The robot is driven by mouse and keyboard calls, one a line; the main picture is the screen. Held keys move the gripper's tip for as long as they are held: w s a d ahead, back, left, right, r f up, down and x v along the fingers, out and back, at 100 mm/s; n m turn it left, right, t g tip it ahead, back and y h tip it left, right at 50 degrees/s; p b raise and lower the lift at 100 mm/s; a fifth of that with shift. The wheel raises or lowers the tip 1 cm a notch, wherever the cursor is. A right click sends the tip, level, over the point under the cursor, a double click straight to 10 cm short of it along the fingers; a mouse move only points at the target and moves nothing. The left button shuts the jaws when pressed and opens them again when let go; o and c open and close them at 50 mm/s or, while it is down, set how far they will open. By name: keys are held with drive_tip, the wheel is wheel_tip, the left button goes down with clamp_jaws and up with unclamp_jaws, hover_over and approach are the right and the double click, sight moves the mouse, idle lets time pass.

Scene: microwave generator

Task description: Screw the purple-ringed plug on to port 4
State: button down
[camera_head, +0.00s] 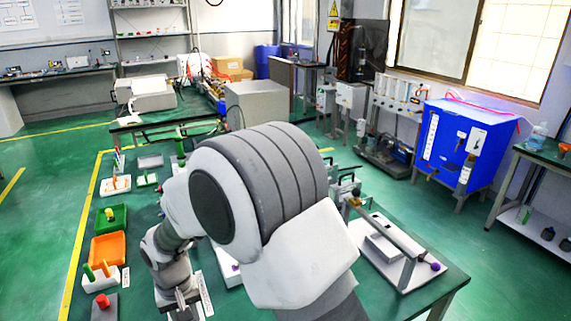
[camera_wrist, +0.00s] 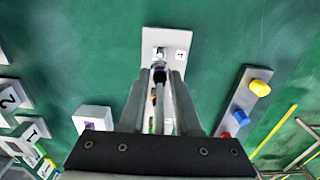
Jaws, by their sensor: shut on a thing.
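In the wrist view my gripper (camera_wrist: 161,80) points at a white plate. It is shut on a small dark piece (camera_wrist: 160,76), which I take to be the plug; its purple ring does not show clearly. The white plate (camera_wrist: 152,38) carries a metallic port (camera_wrist: 160,55) and a label that looks like a sideways 4. The held piece's tip is close to the port in the picture; I cannot tell whether they touch. In the head view my arm hides most of this area, and the fingertips are not clear.
White blocks labelled 2 (camera_wrist: 10,95) and 1 (camera_wrist: 32,130) lie left. A white block with a purple spot (camera_wrist: 92,120) stands lower left. A grey bar with yellow and blue knobs (camera_wrist: 242,98) lies right. An orange tray (camera_head: 108,250) and green tray (camera_head: 112,218) stand left of my arm.

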idle(0.3)
drive_tip(key=shift+f+b, duration=2.1)
drive_tip(key=shift+f, duration=0.8)
drive_tip(key=shift+f+b, duration=0.55)
drive_tip(key=c, duration=0.5)
unclamp_jaws()
drive_tip(key=shift+c, duration=0.2)
drive_tip(key=shift+r, duration=0.15)
wheel_tip(320, 180, up, 17)
drive_tip(key=p, duration=0.2)
